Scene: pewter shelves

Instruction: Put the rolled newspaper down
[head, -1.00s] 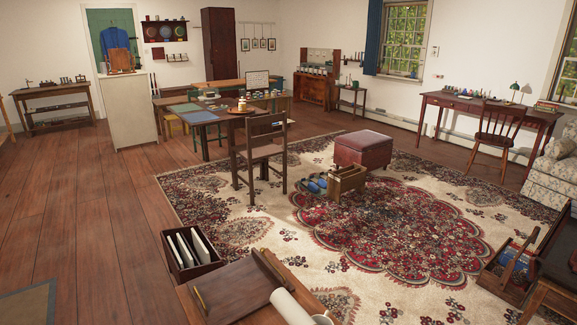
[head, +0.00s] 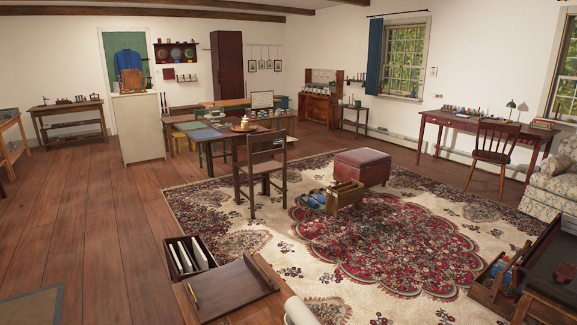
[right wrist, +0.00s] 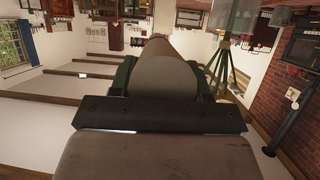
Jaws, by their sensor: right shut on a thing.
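The rolled newspaper (right wrist: 158,78) is a pale grey-beige roll in the right wrist view, pointing away from the camera. My right gripper (right wrist: 163,84) is shut on it, with a dark finger on each side. In the head view a white roll end (head: 298,311) shows at the bottom edge, beside a brown wooden desk top; it looks like the newspaper, but most of it is cut off. I cannot tell whether it touches the desk. My left gripper is in neither view.
The slanted wooden desk top (head: 225,290) is at the bottom, with a dark box of white papers (head: 190,256) behind it. A chair (head: 265,172), a red ottoman (head: 361,167) and a wooden caddy (head: 345,196) stand on the patterned rug (head: 400,240). Bare floor is open at left.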

